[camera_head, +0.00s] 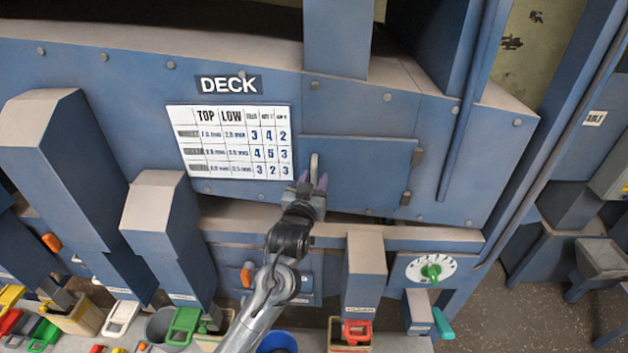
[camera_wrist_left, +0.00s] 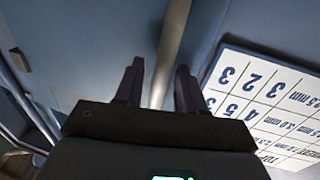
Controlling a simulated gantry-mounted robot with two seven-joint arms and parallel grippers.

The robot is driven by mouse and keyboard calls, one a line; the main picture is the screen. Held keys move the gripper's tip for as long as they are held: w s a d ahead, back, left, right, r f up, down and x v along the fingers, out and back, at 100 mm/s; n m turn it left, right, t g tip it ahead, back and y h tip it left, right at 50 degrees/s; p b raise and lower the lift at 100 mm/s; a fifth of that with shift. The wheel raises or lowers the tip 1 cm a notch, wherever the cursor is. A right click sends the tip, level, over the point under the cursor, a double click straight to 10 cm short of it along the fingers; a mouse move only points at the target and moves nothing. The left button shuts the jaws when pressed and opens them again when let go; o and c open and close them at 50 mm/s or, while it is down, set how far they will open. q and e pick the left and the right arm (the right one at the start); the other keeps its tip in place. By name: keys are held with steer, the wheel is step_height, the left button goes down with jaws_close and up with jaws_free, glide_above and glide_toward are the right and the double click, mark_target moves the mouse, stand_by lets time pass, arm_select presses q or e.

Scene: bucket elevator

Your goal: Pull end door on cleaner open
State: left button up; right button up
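The end door (camera_head: 365,172) is a flat blue panel on the cleaner's face, with hinges (camera_head: 416,156) along its right edge. It looks shut. A pale upright bar handle (camera_head: 314,166) stands near its left edge; it also shows in the left wrist view (camera_wrist_left: 173,45). My left gripper (camera_head: 313,183) is at the lower part of the handle. In the left wrist view, its two dark fingers (camera_wrist_left: 158,88) are apart with the handle between them, and gaps show on both sides. My right gripper is out of view.
A DECK label (camera_head: 228,84) and white number chart (camera_head: 232,141) are left of the door. Below are blue chutes (camera_head: 366,270), a dial with a green knob (camera_head: 431,271), and several coloured bins.

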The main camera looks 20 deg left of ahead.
arm_select(q)
jaws_close()
stand_by(0.5)
